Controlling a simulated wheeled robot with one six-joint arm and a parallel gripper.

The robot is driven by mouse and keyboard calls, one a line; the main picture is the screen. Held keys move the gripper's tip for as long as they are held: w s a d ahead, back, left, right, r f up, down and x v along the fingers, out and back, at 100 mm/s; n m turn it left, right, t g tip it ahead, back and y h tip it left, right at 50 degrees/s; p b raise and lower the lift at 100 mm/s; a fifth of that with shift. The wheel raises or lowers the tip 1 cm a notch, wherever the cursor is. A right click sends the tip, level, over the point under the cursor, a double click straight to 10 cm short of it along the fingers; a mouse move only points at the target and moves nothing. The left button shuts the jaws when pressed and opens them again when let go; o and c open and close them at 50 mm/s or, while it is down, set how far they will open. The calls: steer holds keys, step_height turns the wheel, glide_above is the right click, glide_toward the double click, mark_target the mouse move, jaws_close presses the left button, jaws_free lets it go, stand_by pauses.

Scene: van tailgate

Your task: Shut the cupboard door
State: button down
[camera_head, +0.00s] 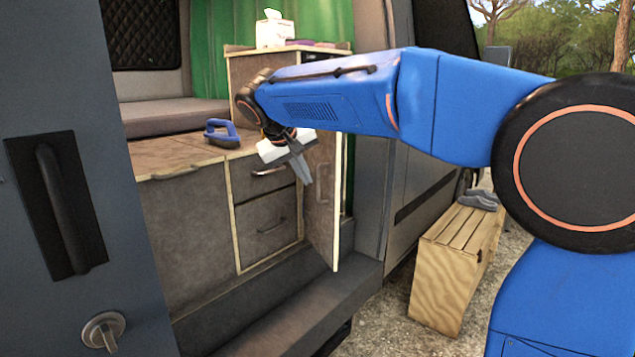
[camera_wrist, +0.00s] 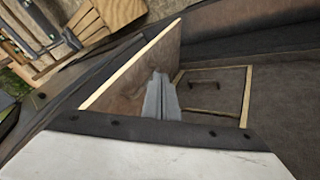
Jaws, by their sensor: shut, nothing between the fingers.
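The cupboard door (camera_head: 322,205) stands open at the right end of the low wooden cabinet, jutting out toward me, with a pale edge and a dark handle. In the wrist view the door (camera_wrist: 135,75) shows as a brown panel with a light edge. My gripper (camera_head: 307,180) is shut and empty, pointing down in front of the door's face on its left side. In the wrist view the shut fingers (camera_wrist: 161,98) overlap the door; I cannot tell if they touch it. The cupboard opening is largely hidden by the door and my arm.
Two drawers (camera_head: 265,205) with handles sit left of the door. A blue-handled brush-like tool (camera_head: 222,133) lies on the counter, and a tissue box (camera_head: 275,30) stands on the taller cabinet. A wooden bench (camera_head: 455,265) stands outside on gravel. The van step (camera_head: 310,300) runs below.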

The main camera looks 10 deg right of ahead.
glide_toward(333, 203)
step_height(333, 203, down, 3)
steer(key=a, duration=0.3)
steer(key=shift+w+d+f, duration=0.1)
steer(key=shift+w+d, duration=0.2)
steer(key=shift+d, duration=0.45)
steer(key=shift+w+d, duration=0.25)
steer(key=shift+d, duration=0.55)
steer(key=shift+w+d+f, duration=0.1)
steer(key=shift+w+d, duration=0.2)
steer(key=shift+d, duration=0.45)
steer(key=shift+r, duration=0.1)
